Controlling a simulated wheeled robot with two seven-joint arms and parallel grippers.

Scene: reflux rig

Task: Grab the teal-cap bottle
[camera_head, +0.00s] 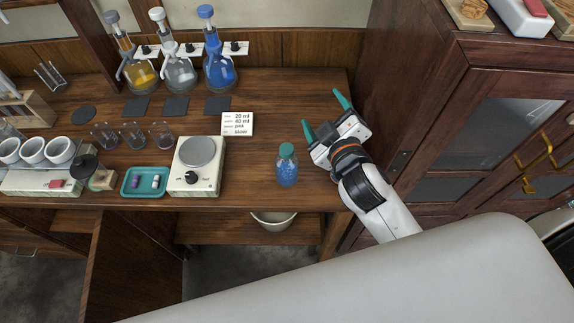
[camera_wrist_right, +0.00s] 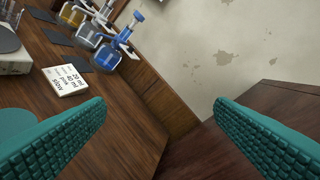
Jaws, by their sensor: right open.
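The teal-cap bottle (camera_head: 287,168), with blue contents, stands upright on the wooden bench near its front edge, right of the white stirrer. In the right wrist view a teal round shape at the left edge, probably its cap (camera_wrist_right: 14,122), is partly behind a finger. My right gripper (camera_head: 325,115) is open and empty, to the right of the bottle and farther back, apart from it. Its two teal fingers also show spread wide in the right wrist view (camera_wrist_right: 160,125). My left gripper is not in view.
A white stirrer plate (camera_head: 197,166) stands left of the bottle, with a teal tray (camera_head: 146,181) beyond it. A label card (camera_head: 237,124) stands behind. Flasks with yellow, clear and blue liquid (camera_head: 219,72) line the back. A dark cabinet (camera_head: 480,120) bounds the right side.

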